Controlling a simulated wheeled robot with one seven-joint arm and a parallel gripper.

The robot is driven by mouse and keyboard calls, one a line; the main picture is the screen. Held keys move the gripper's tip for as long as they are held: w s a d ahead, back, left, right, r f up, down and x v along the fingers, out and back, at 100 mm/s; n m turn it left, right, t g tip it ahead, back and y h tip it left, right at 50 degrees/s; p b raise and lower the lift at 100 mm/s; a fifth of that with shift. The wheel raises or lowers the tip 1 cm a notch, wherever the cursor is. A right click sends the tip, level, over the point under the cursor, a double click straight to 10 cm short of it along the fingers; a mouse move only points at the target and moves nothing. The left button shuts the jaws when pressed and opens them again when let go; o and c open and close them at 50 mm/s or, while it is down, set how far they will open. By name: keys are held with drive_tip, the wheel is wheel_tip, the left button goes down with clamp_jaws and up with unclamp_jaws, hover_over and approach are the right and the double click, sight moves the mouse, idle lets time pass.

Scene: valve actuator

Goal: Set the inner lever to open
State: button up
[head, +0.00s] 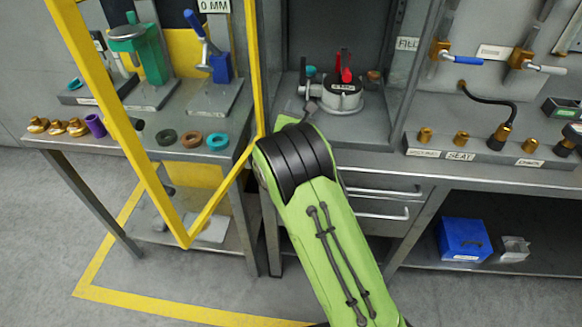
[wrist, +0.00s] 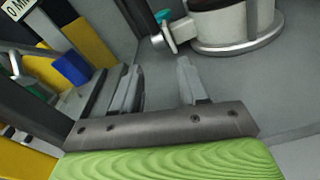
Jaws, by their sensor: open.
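A round valve actuator (head: 340,95) with a light grey body, a dark top and an upright red lever (head: 345,65) stands on the bench in the head view. Its lower body (wrist: 230,30) shows at the top of the wrist view, with a teal knob (wrist: 164,18) on a side stub; its top and red lever are out of that view. Which lever is the inner one, I cannot tell. My gripper (wrist: 157,85) is open and empty, its fingers apart above the bench, short of the actuator. In the head view my arm largely hides it.
Yellow frame bars (head: 252,60) stand left of my arm. A blue toggle clamp (head: 220,68) and green press (head: 150,55) stand beyond. Wall valves with a blue handle (head: 468,60) and white handle (head: 545,69) are right. A fittings rack (head: 480,152) stands below them.

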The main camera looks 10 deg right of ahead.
drive_tip(key=f+b, duration=0.1)
drive_tip(key=b, duration=0.1)
drive_tip(key=shift+f+t+b, duration=0.3)
drive_tip(key=shift+t+b, duration=0.1)
drive_tip(key=v, duration=1.5)
drive_tip(key=shift+s+a+r+b, duration=0.15)
drive_tip(key=shift+s+r+b, duration=0.15)
drive_tip(key=shift+r+b, duration=0.1)
